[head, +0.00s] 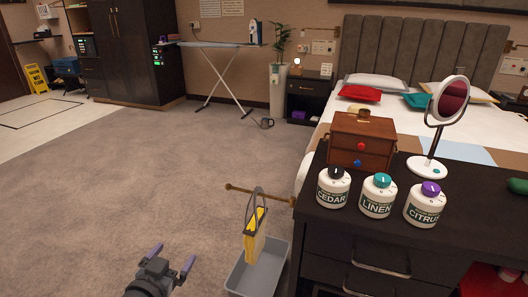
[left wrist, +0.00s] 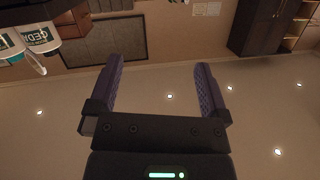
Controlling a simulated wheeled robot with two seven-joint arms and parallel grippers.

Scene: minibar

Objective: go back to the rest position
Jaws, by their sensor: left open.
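My left gripper (head: 172,258) is in the lower left of the head view, over the carpet. Its two purple fingers are spread apart with nothing between them. In the left wrist view the same open gripper (left wrist: 156,90) points at the ceiling and wall, and the gap between its fingers is empty. My right gripper is not in either view.
A dark dresser (head: 345,228) at the right holds a jewellery box (head: 345,126), a mirror (head: 428,166) and several labelled jars, such as the linen one (head: 377,198). Carpet (head: 130,180) is clear at left.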

